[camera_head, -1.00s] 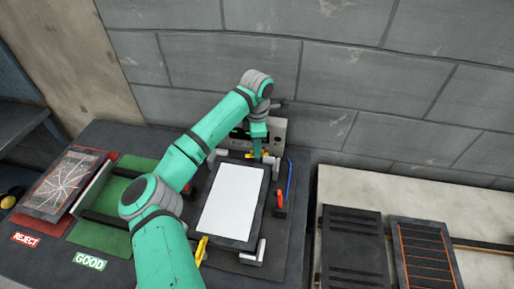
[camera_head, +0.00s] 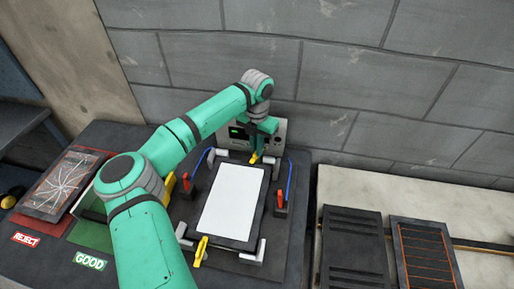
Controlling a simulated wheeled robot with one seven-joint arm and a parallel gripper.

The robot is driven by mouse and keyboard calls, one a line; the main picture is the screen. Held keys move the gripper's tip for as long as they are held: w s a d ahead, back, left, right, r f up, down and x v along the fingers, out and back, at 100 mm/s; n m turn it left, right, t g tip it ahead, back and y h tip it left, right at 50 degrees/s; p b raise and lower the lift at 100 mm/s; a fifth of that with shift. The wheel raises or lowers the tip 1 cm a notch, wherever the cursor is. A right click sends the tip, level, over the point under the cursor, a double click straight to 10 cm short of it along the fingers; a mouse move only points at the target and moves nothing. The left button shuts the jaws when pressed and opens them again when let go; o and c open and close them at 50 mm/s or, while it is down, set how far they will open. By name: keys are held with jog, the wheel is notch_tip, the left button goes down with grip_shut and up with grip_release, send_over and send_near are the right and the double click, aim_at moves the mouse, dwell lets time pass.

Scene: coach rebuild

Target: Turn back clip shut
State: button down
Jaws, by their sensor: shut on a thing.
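A white panel (camera_head: 232,203) with a dark frame lies in the fixture on the dark bench, held between pale corner stops. The back clip (camera_head: 254,158) is a small yellow piece at the panel's far edge. It now points roughly along the panel's length, its tip near the frame; whether it presses on the frame is too small to tell. My gripper (camera_head: 258,147) is over the back clip from above and shut on it, hiding its upper part. A second yellow clip (camera_head: 201,250) lies at the near edge of the panel.
Red-handled probes with blue leads stand left (camera_head: 187,183) and right (camera_head: 281,203) of the panel. A grey box (camera_head: 237,133) with a green display stands behind. A cracked panel (camera_head: 64,184) lies by the REJECT label at left. Dark panels (camera_head: 355,250) lie on the right bench.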

jog(key=shift+a+r+n, duration=0.1)
jog(key=shift+n, duration=1.8)
jog(key=c, duration=1.9)
grip_release()
jog(key=shift+o, duration=0.2)
jog(key=shift+d, duration=0.2)
